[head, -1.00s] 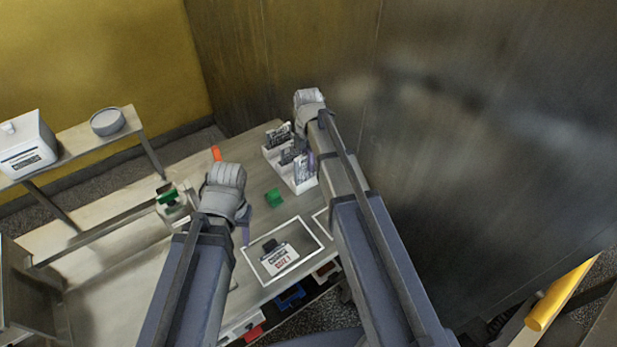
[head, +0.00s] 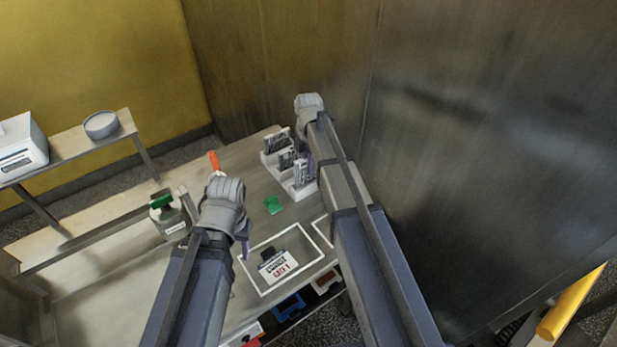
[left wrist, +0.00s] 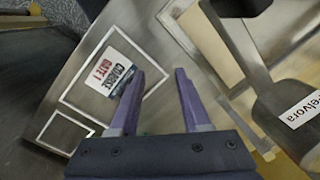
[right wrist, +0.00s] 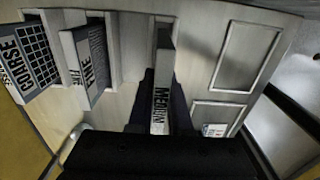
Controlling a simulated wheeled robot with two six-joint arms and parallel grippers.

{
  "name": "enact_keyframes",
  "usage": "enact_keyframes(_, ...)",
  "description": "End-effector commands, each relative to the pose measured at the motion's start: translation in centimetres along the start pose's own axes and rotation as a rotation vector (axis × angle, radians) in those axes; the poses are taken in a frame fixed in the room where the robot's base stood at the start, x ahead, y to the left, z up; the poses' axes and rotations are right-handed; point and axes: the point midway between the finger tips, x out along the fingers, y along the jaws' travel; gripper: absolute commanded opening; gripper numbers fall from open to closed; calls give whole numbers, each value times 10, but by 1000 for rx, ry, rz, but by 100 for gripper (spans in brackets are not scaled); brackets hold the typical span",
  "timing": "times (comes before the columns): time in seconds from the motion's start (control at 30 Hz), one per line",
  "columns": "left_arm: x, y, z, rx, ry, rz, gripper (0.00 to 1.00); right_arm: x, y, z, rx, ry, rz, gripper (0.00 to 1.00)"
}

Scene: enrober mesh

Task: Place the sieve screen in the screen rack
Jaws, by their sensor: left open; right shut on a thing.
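My right gripper (right wrist: 160,105) is shut on the sieve screen labelled MEDIUM (right wrist: 160,85). It holds the screen upright at the white screen rack (head: 300,191). I cannot tell whether the screen's lower edge is fully in its slot. The COARSE screen (right wrist: 28,60) and the FINE screen (right wrist: 84,62) stand in the rack to the left in the right wrist view. My left gripper (left wrist: 157,78) is open and empty above the table, beside a card reading COARSE GATE 1 (left wrist: 110,72).
The card lies inside a white outlined rectangle (head: 245,262) on the table. A green piece (head: 273,204), an orange piece (head: 213,160) and a labelled jar with a green top (head: 170,221) are near my left arm. A tall metal wall (head: 480,150) stands close on the right.

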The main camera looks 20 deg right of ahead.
Motion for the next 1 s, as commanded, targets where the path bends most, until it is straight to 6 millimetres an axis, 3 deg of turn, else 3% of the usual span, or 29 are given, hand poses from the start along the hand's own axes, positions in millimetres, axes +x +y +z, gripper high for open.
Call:
enact_keyframes(0.4, 38, 4, -2, -1, 0, 0, 47, 39, 0, 0, 0, 0, 0, 0)
enact_keyframes(0.8, 40, 4, -2, -1, 0, 0, 47, 41, 0, 0, 0, 0, 0, 0)
enact_keyframes(0.83, 40, 4, -2, -1, 0, 0, 47, 40, 0, 0, 0, 0, 0, 18)
enact_keyframes(1.0, 39, 4, -2, -1, 0, 0, 47, 39, 0, 0, 0, 0, 0, 37)
